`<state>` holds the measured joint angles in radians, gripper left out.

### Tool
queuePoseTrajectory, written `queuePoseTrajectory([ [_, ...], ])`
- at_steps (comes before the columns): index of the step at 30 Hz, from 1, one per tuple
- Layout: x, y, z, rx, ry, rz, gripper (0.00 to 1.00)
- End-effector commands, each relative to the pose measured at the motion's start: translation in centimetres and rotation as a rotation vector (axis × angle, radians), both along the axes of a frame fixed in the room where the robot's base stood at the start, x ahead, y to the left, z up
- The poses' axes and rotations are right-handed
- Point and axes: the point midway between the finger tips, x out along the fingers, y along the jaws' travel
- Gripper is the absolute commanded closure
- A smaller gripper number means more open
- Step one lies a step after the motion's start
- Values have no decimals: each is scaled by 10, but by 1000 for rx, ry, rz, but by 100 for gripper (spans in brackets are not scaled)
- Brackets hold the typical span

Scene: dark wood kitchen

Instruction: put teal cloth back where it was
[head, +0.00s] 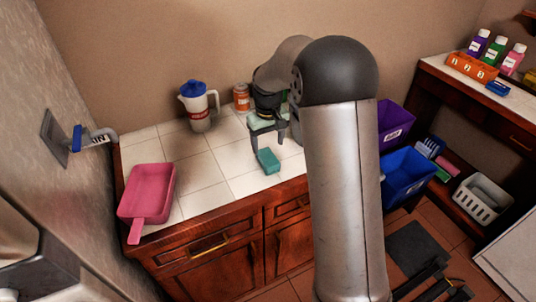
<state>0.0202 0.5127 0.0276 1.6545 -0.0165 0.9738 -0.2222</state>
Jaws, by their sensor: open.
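A small teal folded piece (268,161), which looks like the teal cloth, lies on the white tiled counter (205,176) near its front edge. My gripper (268,138) is above and just behind it in the picture, pointing down with its fingers spread. Nothing shows between the fingers, and the teal piece looks apart from them. My arm hides the counter's right part.
A pink dustpan-like tray (147,193) lies on the counter's left. A blue-lidded jug (198,107) and an orange can (241,97) stand at the back. Blue (407,178) and purple (396,120) bins stand right of my arm. The counter's middle is clear.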

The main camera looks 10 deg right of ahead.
Motion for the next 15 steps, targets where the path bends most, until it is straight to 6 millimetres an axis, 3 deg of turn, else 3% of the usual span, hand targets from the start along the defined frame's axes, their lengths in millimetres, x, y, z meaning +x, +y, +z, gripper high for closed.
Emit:
queuePoseTrajectory([
  [6, 1, 0, 40, 1, -3, 0, 33],
  [11, -2, 0, 54, 0, -1, -1, 33],
  [15, -35, 1, 71, -1, -8, -23, 33],
])
